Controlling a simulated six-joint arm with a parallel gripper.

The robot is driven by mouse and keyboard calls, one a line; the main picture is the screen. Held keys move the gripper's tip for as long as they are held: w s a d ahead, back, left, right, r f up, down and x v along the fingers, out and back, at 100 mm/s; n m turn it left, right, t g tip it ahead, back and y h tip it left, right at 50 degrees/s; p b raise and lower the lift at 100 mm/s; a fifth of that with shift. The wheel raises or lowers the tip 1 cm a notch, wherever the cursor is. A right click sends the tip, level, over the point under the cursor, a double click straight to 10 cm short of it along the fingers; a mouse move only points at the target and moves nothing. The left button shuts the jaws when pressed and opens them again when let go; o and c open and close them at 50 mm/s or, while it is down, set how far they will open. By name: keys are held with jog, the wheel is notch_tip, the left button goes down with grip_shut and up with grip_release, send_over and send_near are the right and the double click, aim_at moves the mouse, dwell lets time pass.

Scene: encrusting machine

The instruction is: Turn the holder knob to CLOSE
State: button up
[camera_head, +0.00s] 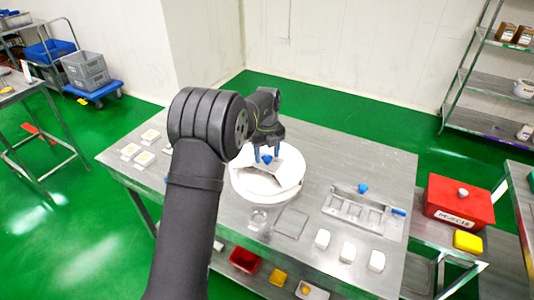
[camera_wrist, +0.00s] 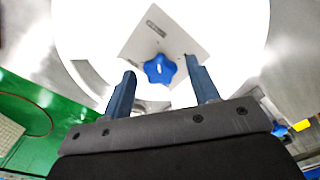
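A blue star-shaped knob (camera_wrist: 159,69) sits on a pale square plate (camera_wrist: 183,38) with a small label, on top of the white round machine (camera_head: 249,186). A short white mark shows on the knob; the label is too small to read. My gripper (camera_wrist: 160,67) is open, its two blue fingers apart, one to each side of the knob in the wrist view. In the head view, my gripper (camera_head: 267,156) points down over the same knob (camera_head: 266,159). I cannot tell whether the fingers touch it. Another blue knob (camera_head: 362,188) stands on a metal fixture (camera_head: 350,208) at right.
The machine stands on a steel table (camera_head: 330,150). White blocks (camera_head: 347,252) lie at its front right, and small pale pieces (camera_head: 145,158) at its left.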

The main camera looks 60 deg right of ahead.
notch_tip(320, 180, up, 17)
jog(key=shift+r, duration=0.2)
dwell(0.4)
dwell(0.5)
notch_tip(320, 180, down, 18)
jog(key=shift+r, duration=0.25)
dwell(0.3)
